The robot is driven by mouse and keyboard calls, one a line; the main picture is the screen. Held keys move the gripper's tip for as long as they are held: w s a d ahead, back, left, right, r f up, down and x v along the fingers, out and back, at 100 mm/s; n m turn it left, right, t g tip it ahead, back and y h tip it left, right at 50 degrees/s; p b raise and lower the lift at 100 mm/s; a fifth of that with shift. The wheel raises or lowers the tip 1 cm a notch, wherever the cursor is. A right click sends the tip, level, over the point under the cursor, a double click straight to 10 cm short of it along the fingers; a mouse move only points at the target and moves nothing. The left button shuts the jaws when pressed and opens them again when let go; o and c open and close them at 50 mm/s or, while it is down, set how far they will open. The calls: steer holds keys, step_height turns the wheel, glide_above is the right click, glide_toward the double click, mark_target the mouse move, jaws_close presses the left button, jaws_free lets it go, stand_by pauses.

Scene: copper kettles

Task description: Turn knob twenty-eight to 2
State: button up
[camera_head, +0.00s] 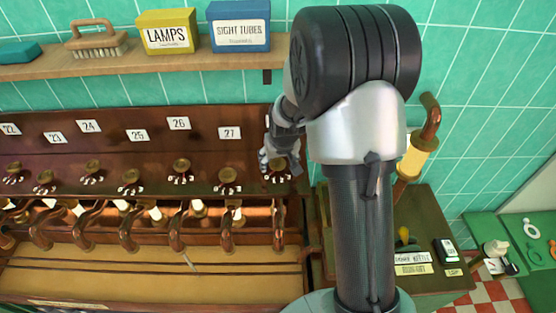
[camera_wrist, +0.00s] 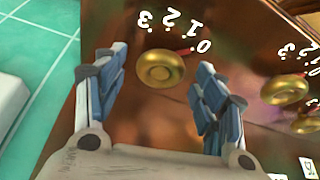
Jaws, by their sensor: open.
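A round brass knob (camera_wrist: 160,72) on the copper panel shows in the wrist view, with the digits 0 to 3 around it. A red mark beside it points toward 0. In the head view this knob (camera_head: 278,177) is the rightmost of the row, partly hidden by my gripper (camera_head: 279,155); its number plate is hidden, and the plate to its left reads 27. In the wrist view my open gripper (camera_wrist: 161,62) has one finger on each side of the knob. I cannot tell whether either finger touches it.
More knobs, including the one under plate 27 (camera_head: 227,175), stand to the left. Curved copper spouts (camera_head: 177,232) hang below over a tan tray (camera_head: 90,278). A wooden shelf (camera_head: 120,65) with boxes and a brush runs above. A small cabinet (camera_head: 430,215) stands right.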

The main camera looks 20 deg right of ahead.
steer(key=c, duration=1.1)
steer(key=shift+o, duration=0.2)
steer(key=shift+b, duration=0.45)
steer(key=n+b, duration=0.1)
steer(key=b, duration=0.2)
steer(key=n+y+b, duration=0.1)
steer(key=n+b, duration=0.1)
steer(key=b, duration=0.1)
steer(key=shift+w+d+f, duration=0.1)
steer(key=shift+d+f, duration=0.1)
steer(key=shift+f, duration=0.15)
steer(key=n+y+b, duration=0.1)
steer(key=n+b, duration=0.1)
steer(key=b, duration=0.1)
steer(key=n+b, duration=0.1)
steer(key=n+y+b, duration=0.1)
steer(key=shift+d+r+n+b, duration=0.1)
steer(key=shift+r+n+b, duration=0.1)
steer(key=shift+n+b, duration=0.2)
steer(key=shift+r+n+g+y+b, duration=0.15)
steer(key=shift+n+g+y+b, duration=0.5)
steer(key=shift+n, duration=1.25)
